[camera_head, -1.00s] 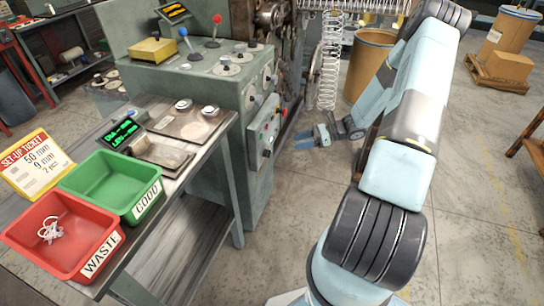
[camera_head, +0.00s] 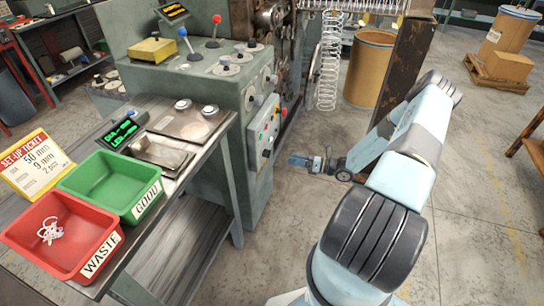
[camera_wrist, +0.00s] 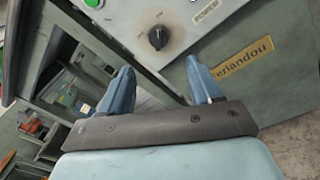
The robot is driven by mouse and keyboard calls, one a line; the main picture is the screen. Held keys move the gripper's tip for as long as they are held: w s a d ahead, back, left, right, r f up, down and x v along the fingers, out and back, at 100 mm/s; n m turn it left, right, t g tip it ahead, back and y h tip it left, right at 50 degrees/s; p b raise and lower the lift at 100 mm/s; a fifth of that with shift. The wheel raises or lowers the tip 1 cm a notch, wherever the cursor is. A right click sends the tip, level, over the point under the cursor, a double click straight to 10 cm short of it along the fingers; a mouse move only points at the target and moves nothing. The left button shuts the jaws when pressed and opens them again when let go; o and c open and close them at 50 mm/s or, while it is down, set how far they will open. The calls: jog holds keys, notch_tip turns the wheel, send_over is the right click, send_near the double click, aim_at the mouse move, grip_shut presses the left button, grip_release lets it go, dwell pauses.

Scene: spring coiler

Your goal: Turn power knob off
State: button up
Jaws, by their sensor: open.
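The power knob (camera_wrist: 158,37) is a small black rotary knob on a pale plate, beside a "POWER" label (camera_wrist: 206,12) in the wrist view. In the head view, a black knob (camera_head: 267,153) sits low on the grey control panel (camera_head: 262,132) on the green machine's side. My gripper (camera_head: 294,161) is to the right of that panel, pointing at it. In the wrist view my gripper (camera_wrist: 160,72) has its two blue fingers spread and empty, with the knob beyond the gap between them. Nothing touches the knob.
A green button (camera_wrist: 93,3) sits near the knob. A bench with a green bin (camera_head: 105,180) and a red bin (camera_head: 60,232) stands at left. A hanging spring (camera_head: 328,75) and a brown drum (camera_head: 368,68) are behind my arm.

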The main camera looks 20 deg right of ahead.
aim_at(267, 154)
jog(key=x, duration=1)
jog(key=shift+w+a, duration=0.15)
jog(key=shift+w, duration=0.05)
jog(key=shift+c, duration=0.3)
jog(key=c, duration=1)
